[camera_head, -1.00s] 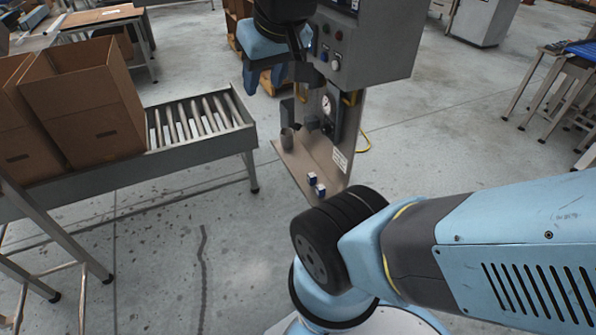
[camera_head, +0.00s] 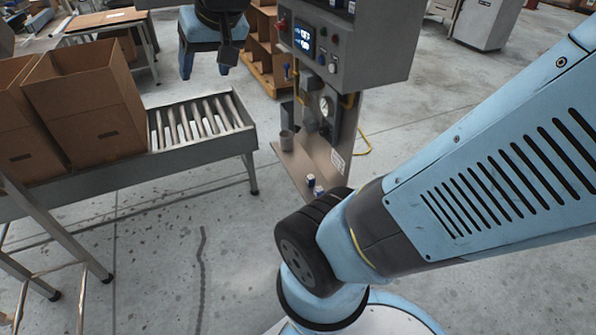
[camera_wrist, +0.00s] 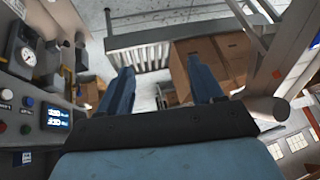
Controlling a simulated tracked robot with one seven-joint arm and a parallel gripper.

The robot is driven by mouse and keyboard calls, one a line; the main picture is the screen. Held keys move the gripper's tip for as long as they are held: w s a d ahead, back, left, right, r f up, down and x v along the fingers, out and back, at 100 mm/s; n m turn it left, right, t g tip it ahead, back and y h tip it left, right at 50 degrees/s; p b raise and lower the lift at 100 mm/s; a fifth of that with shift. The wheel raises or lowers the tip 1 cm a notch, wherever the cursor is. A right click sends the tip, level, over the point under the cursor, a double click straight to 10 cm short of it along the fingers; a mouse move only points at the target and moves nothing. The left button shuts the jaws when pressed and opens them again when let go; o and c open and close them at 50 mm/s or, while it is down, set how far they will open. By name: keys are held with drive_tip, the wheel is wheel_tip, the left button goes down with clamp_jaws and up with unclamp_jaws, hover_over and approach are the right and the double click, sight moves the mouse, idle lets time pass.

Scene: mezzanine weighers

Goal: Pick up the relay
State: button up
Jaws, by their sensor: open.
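Two small blue-and-white blocks, one (camera_head: 310,181) behind the other (camera_head: 318,191), sit on the machine's lower shelf (camera_head: 297,163) in the head view. They are relay-like, but too small to tell for sure. More small blue-and-white pieces (camera_head: 351,7) show on top of the machine's control box, cut by the frame edge. My gripper (camera_head: 207,68) is high up, left of the control box and apart from the blocks. In the wrist view my gripper (camera_wrist: 160,68) is open, with nothing between its fingers.
The control box (camera_head: 365,45) has a lit display and buttons; a gauge (camera_head: 325,106) and a grey cup (camera_head: 286,140) are below. A roller conveyor (camera_head: 200,155) with open cardboard boxes (camera_head: 88,105) stands at left. A wooden shelf unit (camera_head: 265,50) is behind. The floor between conveyor and machine is clear.

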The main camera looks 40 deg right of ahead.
sight(314, 178)
drive_tip(key=w+d+f+m+t, duration=0.1)
drive_tip(key=w+f+m, duration=0.2)
drive_tip(key=w, duration=1.1)
drive_tip(key=w+d+f+m+t, duration=0.2)
drive_tip(key=w+f+m, duration=0.1)
drive_tip(key=w, duration=1)
drive_tip(key=w+d+f+m+h, duration=0.3)
drive_tip(key=w+d+f, duration=0.2)
drive_tip(key=w+f, duration=0.3)
drive_tip(key=w+d+f+m+h, duration=0.3)
drive_tip(key=w+d+f, duration=0.3)
drive_tip(key=f, duration=0.4)
drive_tip(key=s+d+f+m+g+h, duration=0.1)
drive_tip(key=d+f+m+g+h, duration=0.3)
drive_tip(key=f, duration=0.9)
drive_tip(key=s+d+f+m+g+h, duration=0.1)
drive_tip(key=d+f+g+h, duration=0.15)
drive_tip(key=d+f, duration=0.7)
drive_tip(key=s+d+f+m+g+h, duration=0.3)
drive_tip(key=s+f+g+h, duration=0.35)
drive_tip(key=s+f, duration=1.45)
drive_tip(key=x, duration=0.4)
drive_tip(key=w+f+x, duration=0.1)
drive_tip(key=x, duration=0.7)
drive_tip(key=shift+w+d+f, duration=0.15)
drive_tip(key=shift+d+f, duration=0.2)
drive_tip(key=shift+d, duration=0.1)
